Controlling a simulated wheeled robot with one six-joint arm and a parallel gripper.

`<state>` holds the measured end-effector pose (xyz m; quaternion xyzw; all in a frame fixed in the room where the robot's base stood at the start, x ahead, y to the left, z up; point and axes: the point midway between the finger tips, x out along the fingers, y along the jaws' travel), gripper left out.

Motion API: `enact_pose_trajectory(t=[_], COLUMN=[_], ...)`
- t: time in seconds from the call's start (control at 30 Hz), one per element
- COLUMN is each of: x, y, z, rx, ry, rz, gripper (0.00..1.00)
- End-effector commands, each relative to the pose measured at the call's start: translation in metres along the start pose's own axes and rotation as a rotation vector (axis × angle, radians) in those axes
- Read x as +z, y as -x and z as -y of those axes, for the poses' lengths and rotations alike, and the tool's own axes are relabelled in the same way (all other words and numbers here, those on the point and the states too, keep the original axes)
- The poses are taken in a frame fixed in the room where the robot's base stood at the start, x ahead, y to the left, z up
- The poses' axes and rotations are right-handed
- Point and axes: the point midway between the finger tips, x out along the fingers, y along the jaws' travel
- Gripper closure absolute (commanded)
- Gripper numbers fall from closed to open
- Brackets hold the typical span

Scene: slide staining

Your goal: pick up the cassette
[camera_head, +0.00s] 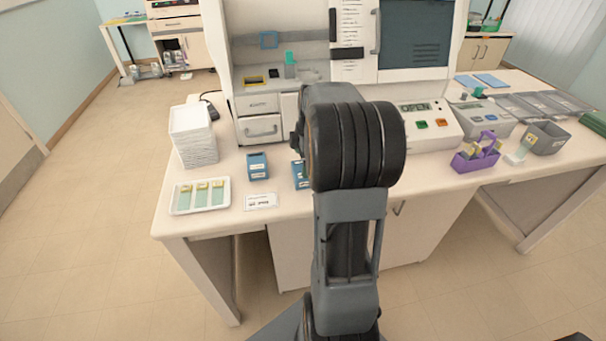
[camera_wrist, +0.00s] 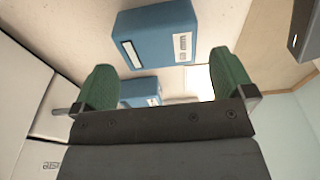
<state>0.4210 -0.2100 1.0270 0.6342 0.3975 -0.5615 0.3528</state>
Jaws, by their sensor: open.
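Two small blue boxes with white labels, which look like cassettes, stand on the bench. One blue cassette (camera_head: 257,166) is in full view in the head view; the other blue cassette (camera_head: 300,175) is partly hidden behind my arm. In the wrist view, a large, near blue cassette (camera_wrist: 155,45) lies past the fingertips. A second, smaller blue cassette (camera_wrist: 140,92) shows partly between the green fingers, its lower part hidden by the gripper body. My gripper (camera_wrist: 163,60) is open, fingers wide apart, with nothing held. In the head view, my arm hides most of it.
A white tray of slides (camera_head: 201,196) and a label card (camera_head: 261,202) lie near the front edge. A stack of white trays (camera_head: 193,137) stands at left. The white machine (camera_head: 262,118) rises close behind the cassettes. A purple rack (camera_head: 477,153) stands at right.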

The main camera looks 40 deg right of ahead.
Motion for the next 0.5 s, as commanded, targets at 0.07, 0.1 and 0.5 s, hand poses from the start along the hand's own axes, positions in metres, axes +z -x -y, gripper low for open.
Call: enact_pose_trajectory(t=[0.07, 0.1, 0.5], x=[0.0, 0.0, 0.001], y=[-0.011, -0.016, -0.047], z=[0.0, -0.001, -0.002], rx=[-0.006, -0.005, -0.001], ry=[0.0, 0.0, 0.0], rz=[-0.001, -0.001, 0.0], gripper=[0.0, 0.0, 0.0])
